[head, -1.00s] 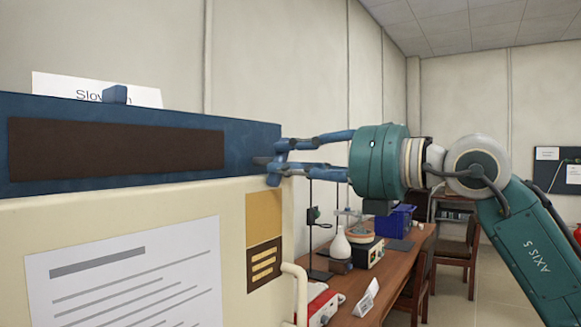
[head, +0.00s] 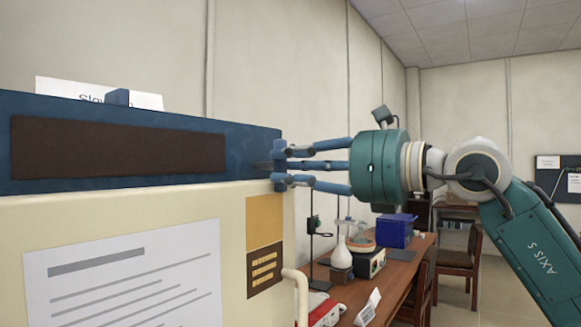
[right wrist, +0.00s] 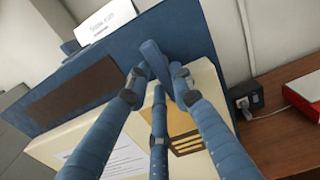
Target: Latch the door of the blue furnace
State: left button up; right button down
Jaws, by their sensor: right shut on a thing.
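The blue furnace (head: 252,150) fills the left of the head view, with a blue upper part, a dark brown panel and a cream front below. Its door latch is a blue lever (right wrist: 152,58), seen between my fingers in the right wrist view; in the head view only a small grey-blue bit (head: 263,165) shows at the furnace's right edge. My right gripper (head: 280,166) reaches in from the right, its blue fingers shut on the lever. The fingers hide part of the lever, so I cannot tell its exact angle. My left gripper is not in view.
A wooden bench (head: 398,275) to the right holds a white flask (head: 341,255), a blue box (head: 395,231) and a red-and-white device (head: 325,311). A white label card (head: 142,97) stands on the furnace top. A pale curved handle (head: 301,292) sits below my gripper.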

jog(key=shift+f, duration=0.15)
jog(key=c, duration=1.5)
grip_release()
jog(key=shift+d, duration=0.1)
jog(key=v, duration=1.2)
